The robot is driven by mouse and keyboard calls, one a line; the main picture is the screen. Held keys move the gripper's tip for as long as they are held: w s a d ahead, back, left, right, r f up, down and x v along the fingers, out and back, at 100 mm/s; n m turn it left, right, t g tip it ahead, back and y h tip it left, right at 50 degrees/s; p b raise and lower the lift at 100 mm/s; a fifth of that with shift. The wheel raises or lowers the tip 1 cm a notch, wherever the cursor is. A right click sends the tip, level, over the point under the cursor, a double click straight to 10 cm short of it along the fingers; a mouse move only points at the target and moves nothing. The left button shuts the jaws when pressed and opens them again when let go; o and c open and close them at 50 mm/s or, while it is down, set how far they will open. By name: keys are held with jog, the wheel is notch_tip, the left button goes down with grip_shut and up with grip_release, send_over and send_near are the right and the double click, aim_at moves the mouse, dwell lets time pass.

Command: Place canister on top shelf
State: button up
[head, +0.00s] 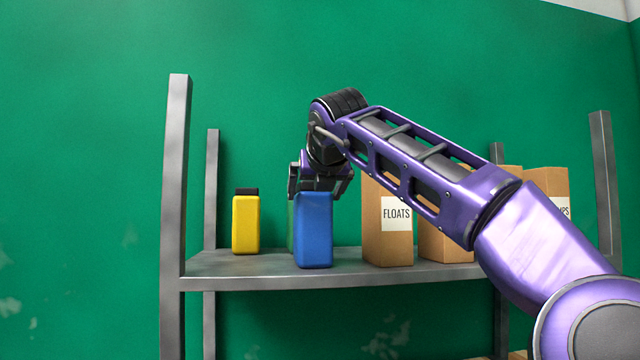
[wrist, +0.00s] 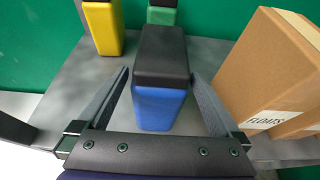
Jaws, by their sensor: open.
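A blue canister (head: 314,232) stands upright on the metal shelf (head: 240,270), near its front edge. In the wrist view the blue canister (wrist: 158,105) has a black cap and sits between my two fingers. My gripper (head: 318,185) points down over it from above. In the wrist view my gripper (wrist: 165,95) is open, with a finger on each side of the canister and visible gaps. A yellow canister (head: 245,224) with a black cap stands to the left. A green canister (wrist: 161,15) stands behind the blue one, mostly hidden in the head view.
A cardboard box labelled FLOATS (head: 388,225) stands just right of the blue canister, close to my right finger in the wrist view. More boxes (head: 548,190) stand farther right. Grey posts (head: 175,200) rise at the shelf corners. The shelf is bare left of the yellow canister.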

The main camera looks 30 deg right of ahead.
jog(key=b+v, duration=0.1)
jog(key=v, duration=0.6)
jog(key=shift+s, duration=0.15)
